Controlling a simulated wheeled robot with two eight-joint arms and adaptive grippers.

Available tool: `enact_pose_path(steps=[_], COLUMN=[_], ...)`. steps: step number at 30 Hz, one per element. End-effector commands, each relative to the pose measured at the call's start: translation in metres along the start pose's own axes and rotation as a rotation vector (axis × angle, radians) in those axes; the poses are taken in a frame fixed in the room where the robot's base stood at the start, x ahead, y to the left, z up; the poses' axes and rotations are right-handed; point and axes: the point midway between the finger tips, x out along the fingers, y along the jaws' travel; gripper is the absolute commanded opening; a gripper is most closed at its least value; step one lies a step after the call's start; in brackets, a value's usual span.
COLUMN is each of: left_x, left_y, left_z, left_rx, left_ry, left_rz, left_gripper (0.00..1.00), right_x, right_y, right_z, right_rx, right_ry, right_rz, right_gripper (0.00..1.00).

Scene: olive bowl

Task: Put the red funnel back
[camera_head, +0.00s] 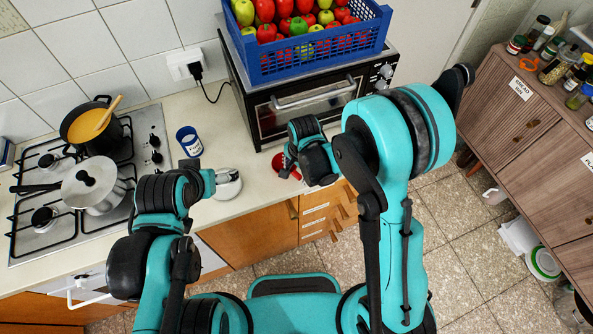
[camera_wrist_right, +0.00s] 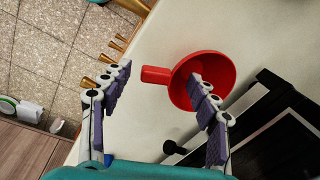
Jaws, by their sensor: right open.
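The red funnel (camera_wrist_right: 214,65) lies on its side on the pale countertop in the right wrist view, its spout pointing left. My right gripper (camera_wrist_right: 160,76) is open above it; the spout shows between the fingers, and the right finger overlaps the cone in the picture. I cannot tell whether it touches. In the head view the funnel (camera_head: 281,163) is mostly hidden by my right gripper (camera_head: 296,168), at the counter's front edge. My left gripper (camera_head: 209,181) is over the counter beside a white, round pot (camera_head: 228,183); its fingers are not clear.
A black oven (camera_head: 300,104) stands behind the funnel, with a blue crate (camera_head: 318,55) of fruit on top. The stove (camera_head: 20,235) holds two pots. A wooden cabinet (camera_head: 520,130) with jars stands at right.

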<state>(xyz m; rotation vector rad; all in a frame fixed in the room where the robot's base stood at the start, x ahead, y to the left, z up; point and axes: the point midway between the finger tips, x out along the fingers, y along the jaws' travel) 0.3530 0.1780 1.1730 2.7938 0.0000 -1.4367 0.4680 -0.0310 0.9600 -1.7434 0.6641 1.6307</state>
Motion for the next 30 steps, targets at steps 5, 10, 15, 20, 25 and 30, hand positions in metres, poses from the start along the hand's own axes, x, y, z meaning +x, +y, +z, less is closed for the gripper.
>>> enact_pose_path(steps=[5,10,15,20,25,30], left_x=[-0.004,-0.01,-0.016,-0.02,-0.021,-0.021], left_y=[0.0,0.0,0.0,0.0,0.0,0.0], left_z=[-0.003,-0.007,-0.011,-0.014,-0.015,-0.015], left_rx=[0.0,0.0,0.0,0.0,0.0,0.0], left_ry=[0.0,0.0,0.0,0.0,0.0,0.0], left_rz=[0.0,0.0,0.0,0.0,0.0,0.0], left_gripper=[0.88,0.88,0.88,0.88,0.88,0.88], right_x=[-0.009,-0.043,-0.081,-0.108,-0.121,-0.127], right_y=[0.0,0.0,0.0,0.0,0.0,0.002], right_z=[0.0,0.0,0.0,0.0,0.0,-0.002], right_rx=[0.0,0.0,0.0,0.0,0.0,-0.012], right_ry=[0.0,0.0,0.0,0.0,0.0,0.005], right_rz=[0.0,0.0,0.0,0.0,0.0,-0.007], right_gripper=[0.6,0.6,0.6,0.6,0.6,0.6])
